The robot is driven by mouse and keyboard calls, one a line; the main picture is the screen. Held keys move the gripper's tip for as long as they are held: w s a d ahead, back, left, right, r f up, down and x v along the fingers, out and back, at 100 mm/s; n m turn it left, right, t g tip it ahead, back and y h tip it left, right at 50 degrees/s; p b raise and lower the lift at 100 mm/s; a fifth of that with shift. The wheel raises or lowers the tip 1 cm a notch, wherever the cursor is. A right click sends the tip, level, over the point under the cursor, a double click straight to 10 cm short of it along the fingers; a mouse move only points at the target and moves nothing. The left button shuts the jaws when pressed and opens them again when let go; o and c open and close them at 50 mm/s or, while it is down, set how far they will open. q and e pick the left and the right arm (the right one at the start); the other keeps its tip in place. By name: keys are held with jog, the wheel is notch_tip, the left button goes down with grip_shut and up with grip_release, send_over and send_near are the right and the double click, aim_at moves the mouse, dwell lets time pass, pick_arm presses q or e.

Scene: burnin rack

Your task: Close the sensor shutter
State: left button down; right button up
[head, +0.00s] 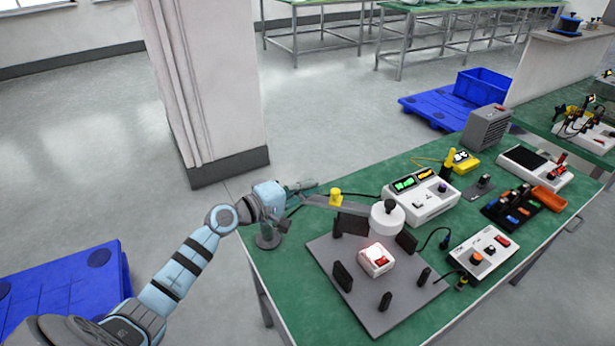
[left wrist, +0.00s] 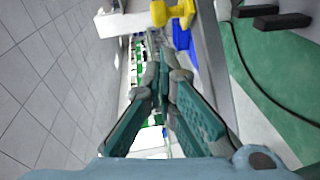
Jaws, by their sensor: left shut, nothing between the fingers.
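My left gripper (head: 304,186) is shut and empty at the left edge of the green bench. In the left wrist view its teal fingers (left wrist: 160,58) meet at the tips. A grey fixture plate (head: 330,262) lies on the bench, with a white box with a red lit top (head: 376,260) and several black uprights on it. A grey bar (head: 355,206) with a yellow piece (head: 336,196) reaches to a white round head (head: 387,217) with a black knob. The yellow piece (left wrist: 172,12) also shows beyond the fingertips. I cannot tell which part is the shutter.
A white instrument with lit displays (head: 420,198), a small control box (head: 480,251) and a black tray of coloured parts stand to the right. A black cable runs beside the plate. A pillar (head: 205,90) stands behind my left arm.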

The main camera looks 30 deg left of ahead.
aim_at(336, 196)
pick_arm(q)
jog(key=shift+d+r, duration=0.2)
jog(key=shift+d, duration=0.85)
pick_arm(e)
jog(key=shift+s+r, duration=0.45)
jog(key=shift+r, duration=0.05)
pick_arm(q)
jog(key=shift+f, duration=0.1)
jog(key=shift+w+d+p, duration=0.2)
jog(key=shift+d+p, duration=0.1)
jog(key=shift+p, duration=0.1)
jog(key=w+d+p, duration=0.1)
jog(key=d+p, duration=0.1)
jog(key=d, duration=0.5)
pick_arm(e)
notch_tip(336, 196, up, 3)
jog(key=shift+w+d+f, duration=0.1)
pick_arm(q)
jog(key=shift+w+a, duration=0.1)
jog(key=shift+a, duration=0.05)
